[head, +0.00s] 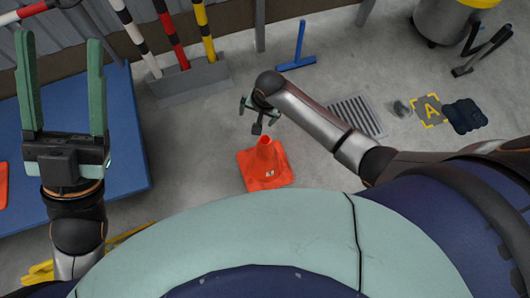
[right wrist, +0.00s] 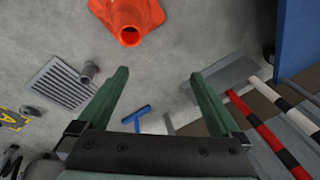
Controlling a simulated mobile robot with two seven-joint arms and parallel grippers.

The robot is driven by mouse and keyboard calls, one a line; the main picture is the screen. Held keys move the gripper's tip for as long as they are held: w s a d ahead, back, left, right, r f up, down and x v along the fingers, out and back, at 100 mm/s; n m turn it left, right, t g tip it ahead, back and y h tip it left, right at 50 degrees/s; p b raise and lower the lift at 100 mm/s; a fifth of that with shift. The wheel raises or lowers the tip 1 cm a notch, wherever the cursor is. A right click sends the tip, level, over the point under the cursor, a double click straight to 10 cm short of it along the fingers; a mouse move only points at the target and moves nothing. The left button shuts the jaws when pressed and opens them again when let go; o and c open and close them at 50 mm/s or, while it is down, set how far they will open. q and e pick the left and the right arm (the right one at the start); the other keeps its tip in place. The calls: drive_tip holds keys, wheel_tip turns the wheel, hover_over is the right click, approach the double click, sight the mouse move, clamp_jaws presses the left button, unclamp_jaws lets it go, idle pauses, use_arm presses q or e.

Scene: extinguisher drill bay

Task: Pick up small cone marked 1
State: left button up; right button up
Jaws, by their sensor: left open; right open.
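A small orange cone (head: 265,165) stands upright on its square base on the concrete floor, near my body. It has a small white label low on its side, whose number I cannot read. In the right wrist view the cone (right wrist: 128,14) is at the top, cut off by the edge, beyond my fingertips. My right gripper (head: 258,112) is open and empty, just beyond the cone in the head view and apart from it; its fingers also show in the right wrist view (right wrist: 158,75). My left gripper (head: 60,42) is open and empty over the blue platform.
The blue platform (head: 135,150) fills the left, with an orange object (head: 2,186) at the edge. Striped poles stand in a grey holder (head: 190,82). Floor around the cone is clear.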

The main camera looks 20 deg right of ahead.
drive_tip(key=s+d+f+m+g+h, duration=0.1)
drive_tip(key=s+d+f+g, duration=0.1)
drive_tip(key=b, duration=0.9)
hover_over(265, 156)
drive_tip(key=w+d, duration=0.1)
drive_tip(key=w, duration=0.2)
wheel_tip(265, 156, down, 12)
use_arm(q)
wheel_tip(265, 156, down, 9)
drive_tip(key=d, duration=0.1)
drive_tip(key=shift+w+f+n, duration=0.15)
drive_tip(key=shift+f+n, duration=0.05)
drive_tip(key=shift+n, duration=0.1)
use_arm(e)
drive_tip(key=shift+w+r, duration=0.1)
drive_tip(key=shift+r, duration=0.05)
drive_tip(key=shift+c, duration=1.3)
clamp_jaws()
